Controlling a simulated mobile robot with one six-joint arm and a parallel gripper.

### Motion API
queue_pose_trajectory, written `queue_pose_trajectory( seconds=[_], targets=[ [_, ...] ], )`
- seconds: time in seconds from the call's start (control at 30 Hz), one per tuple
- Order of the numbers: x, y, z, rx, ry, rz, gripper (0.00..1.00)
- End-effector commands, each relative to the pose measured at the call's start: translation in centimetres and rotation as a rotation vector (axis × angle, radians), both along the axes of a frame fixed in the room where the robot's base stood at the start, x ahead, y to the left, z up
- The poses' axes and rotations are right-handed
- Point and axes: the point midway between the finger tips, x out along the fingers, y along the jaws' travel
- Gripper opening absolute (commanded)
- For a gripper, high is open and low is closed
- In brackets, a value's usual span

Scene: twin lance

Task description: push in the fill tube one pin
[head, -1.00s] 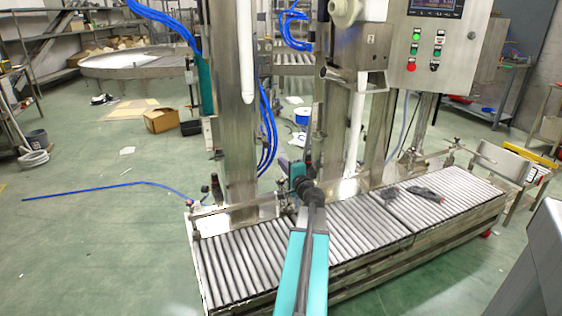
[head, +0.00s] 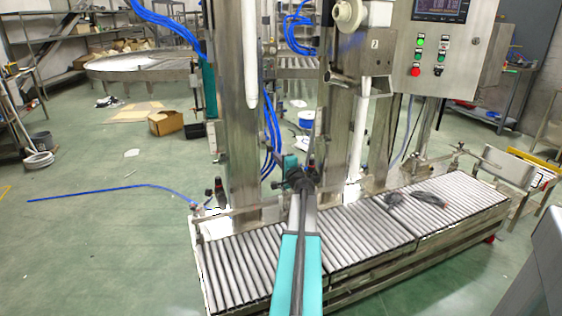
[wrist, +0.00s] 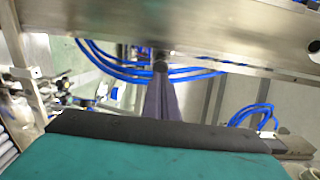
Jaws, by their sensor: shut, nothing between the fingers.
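Two white vertical fill tubes show in the head view, a left one (head: 249,65) and a right one (head: 358,130). I cannot tell which is tube one. My gripper (wrist: 161,72) is shut and empty; in the wrist view its narrow grey fingers point away towards a steel beam. A small dark round end, possibly the pin (wrist: 160,57), shows at the beam's lower edge, right by the fingertips. Whether they touch it, and how far it stands out, I cannot tell. In the head view my arm hides the fingertips and any pin there.
A roller conveyor (head: 340,235) runs across below the steel columns, with a dark object (head: 428,199) lying on it. Blue hoses (wrist: 110,65) hang behind the beam. A control box (head: 445,50) stands at the right.

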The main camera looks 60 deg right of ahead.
Motion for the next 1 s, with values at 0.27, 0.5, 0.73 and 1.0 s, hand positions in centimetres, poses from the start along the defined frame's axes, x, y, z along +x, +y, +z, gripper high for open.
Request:
queue_pose_trajectory(
  seconds=[0.27,0.5,0.73,1.0],
  targets=[
    [2.2,-1.6,0.0,0.000,0.000,0.000,0.00],
    [3.1,-2.3,0.0,0.000,0.000,0.000,0.00],
    [3.3,-2.4,0.0,0.000,0.000,0.000,0.00],
    [3.4,-2.5,-0.1,0.000,0.000,0.000,0.00]
  ],
)
